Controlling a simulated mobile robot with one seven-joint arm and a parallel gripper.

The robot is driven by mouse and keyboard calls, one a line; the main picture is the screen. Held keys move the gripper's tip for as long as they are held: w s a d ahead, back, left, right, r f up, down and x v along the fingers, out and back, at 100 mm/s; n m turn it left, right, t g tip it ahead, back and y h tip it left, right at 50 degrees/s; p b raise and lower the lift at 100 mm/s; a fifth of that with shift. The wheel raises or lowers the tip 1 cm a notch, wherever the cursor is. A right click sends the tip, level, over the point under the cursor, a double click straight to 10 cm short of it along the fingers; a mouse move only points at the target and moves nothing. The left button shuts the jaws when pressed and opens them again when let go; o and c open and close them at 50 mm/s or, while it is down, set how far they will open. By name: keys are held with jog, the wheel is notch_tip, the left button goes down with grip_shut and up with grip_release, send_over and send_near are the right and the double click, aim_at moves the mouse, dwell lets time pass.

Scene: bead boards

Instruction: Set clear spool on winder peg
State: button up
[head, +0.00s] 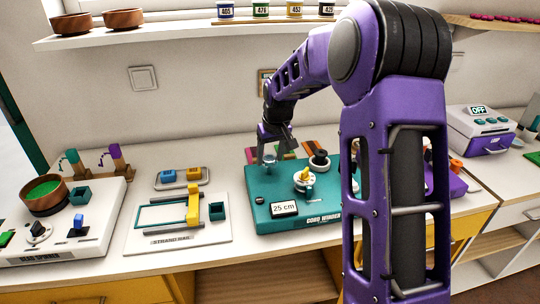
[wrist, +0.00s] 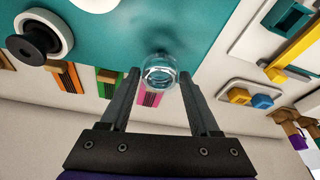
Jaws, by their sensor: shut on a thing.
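The clear spool (wrist: 160,73) is between the fingertips of my gripper (wrist: 160,84) in the wrist view, and the gripper is shut on it. In the head view my gripper (head: 273,148) is over the back left corner of the teal cord winder (head: 262,213); the spool (head: 270,159) shows faintly below it. In the wrist view the winder's teal top (wrist: 110,35) lies behind the spool. A small dark shape shows just past the spool's rim; I cannot tell whether it is the peg, or whether the spool touches it.
A black knob on a white disc (wrist: 58,30) stands on the winder, also seen in the head view (head: 319,163). A white dial with a yellow handle (head: 304,181) is in front of it. Coloured cord holders lie behind the winder.

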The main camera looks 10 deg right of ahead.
jog(key=shift+f, duration=0.5)
jog(key=shift+f+b, duration=0.25)
jog(key=shift+b, duration=0.05)
jog(key=shift+f, duration=0.8)
jog(key=o, duration=1.4)
notch_tip(320, 180, up, 7)
jog(key=p, duration=0.5)
